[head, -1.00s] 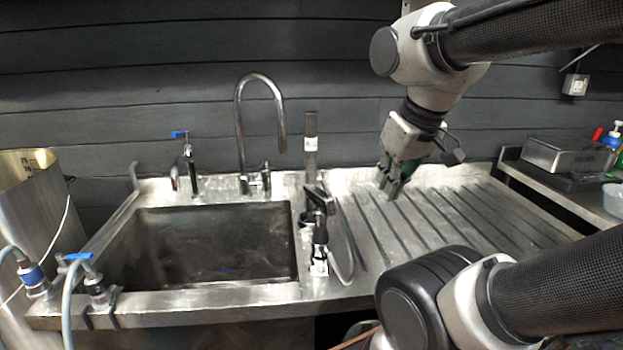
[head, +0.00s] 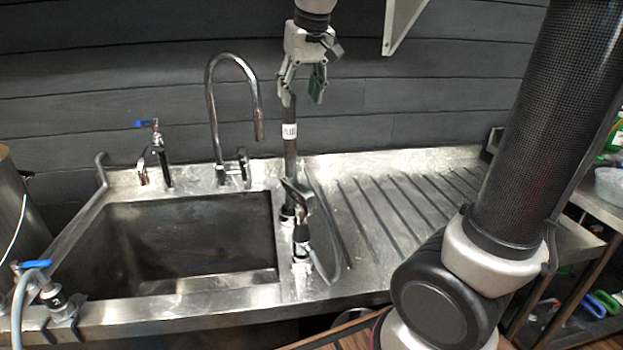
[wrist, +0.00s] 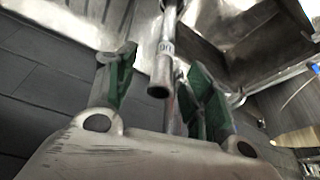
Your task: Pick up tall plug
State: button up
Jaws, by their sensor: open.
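The tall plug (head: 290,140) is a dark upright tube with a white label, standing at the right edge of the sink. Its lower end is partly hidden behind the spray handle. My gripper (head: 302,88) is open above it, with its fingers pointing down near the tube's top; the left finger overlaps the top in the head view. In the wrist view the tall plug (wrist: 162,68) shows its round end between the green-padded fingers of my gripper (wrist: 160,75). I cannot tell whether a finger touches it.
A steel sink basin (head: 130,243) lies left of the plug, with a curved faucet (head: 212,95) behind. A black spray handle (head: 299,198) with a hose stands just in front of the plug. The ribbed drainboard (head: 400,205) to the right is clear.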

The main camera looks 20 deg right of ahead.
aim_at(287, 114)
jog(key=w, duration=0.1)
jog(key=w+a, duration=0.1)
jog(key=w, duration=0.1)
jog(key=shift+w+a+f, duration=0.2)
jog(key=shift+w+f, duration=0.05)
jog(key=shift+w, duration=0.1)
jog(key=x, duration=0.7)
jog(key=shift+d, duration=0.1)
grip_shut()
jog(key=shift+r, duration=0.1)
